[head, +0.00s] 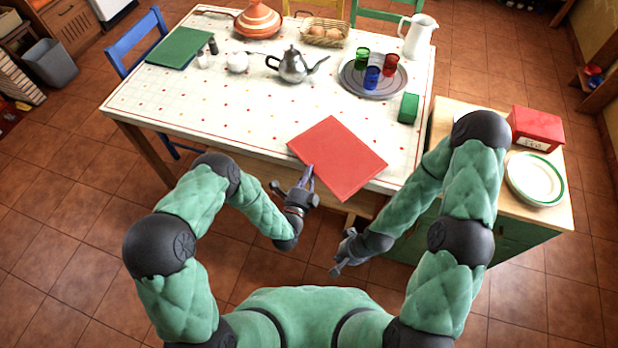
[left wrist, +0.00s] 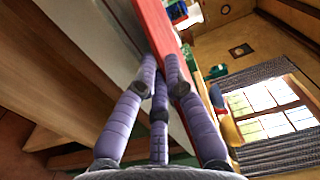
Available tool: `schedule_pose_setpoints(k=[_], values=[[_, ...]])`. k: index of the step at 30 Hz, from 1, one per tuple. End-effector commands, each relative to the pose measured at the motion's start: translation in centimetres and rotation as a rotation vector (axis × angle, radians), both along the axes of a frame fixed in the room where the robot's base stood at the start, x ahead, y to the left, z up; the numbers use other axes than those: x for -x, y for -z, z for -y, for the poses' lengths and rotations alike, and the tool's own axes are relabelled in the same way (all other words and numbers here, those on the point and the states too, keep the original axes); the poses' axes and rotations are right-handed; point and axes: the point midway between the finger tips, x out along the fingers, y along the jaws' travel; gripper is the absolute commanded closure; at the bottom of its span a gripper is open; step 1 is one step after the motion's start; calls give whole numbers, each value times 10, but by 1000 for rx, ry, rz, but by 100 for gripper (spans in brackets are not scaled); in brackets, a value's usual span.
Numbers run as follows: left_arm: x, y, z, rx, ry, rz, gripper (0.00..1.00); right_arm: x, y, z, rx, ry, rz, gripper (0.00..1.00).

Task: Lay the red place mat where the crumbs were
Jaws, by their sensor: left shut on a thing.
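The red place mat (head: 340,155) lies at the front right of the dining table (head: 190,112), set at an angle, with its near corner over the front edge. My left gripper (head: 308,178) is shut on the mat's near-left edge; in the left wrist view its fingers (left wrist: 163,75) meet the red edge (left wrist: 158,30). My right gripper (head: 340,264) hangs low in front of the table, away from the mat; its finger opening is unclear. I cannot tell any crumbs from the cloth's printed dots.
A green mat (head: 180,47), teapot (head: 292,65), tray (head: 360,88) with coloured glasses and a green block (head: 408,108) stand on the table. The front left and middle are clear. A side counter with a red box (head: 537,128) and plates (head: 535,178) is at right.

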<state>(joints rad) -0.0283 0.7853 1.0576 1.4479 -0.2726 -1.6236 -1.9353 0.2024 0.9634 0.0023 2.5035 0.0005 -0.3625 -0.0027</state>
Motion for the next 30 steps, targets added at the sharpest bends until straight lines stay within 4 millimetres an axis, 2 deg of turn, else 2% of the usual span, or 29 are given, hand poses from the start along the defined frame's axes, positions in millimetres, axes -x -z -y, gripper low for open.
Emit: schedule_pose_setpoints(k=[1,4,16,18,19,30], values=[[1,12,-1,0,-1,-2,100,0,7,0,0,0,0,100],[1,23,-1,1,-1,-1,100,0,11,0,0,0,0,100],[0,25,-1,0,-1,1,100,0,14,0,0,0,0,100],[1,25,-1,-1,0,-2,75,0,13,0,0,0,0,100],[1,25,-1,-1,0,-2,66,0,13,0,0,0,0,100],[1,24,-1,-1,0,-2,65,0,12,0,0,0,0,100]])
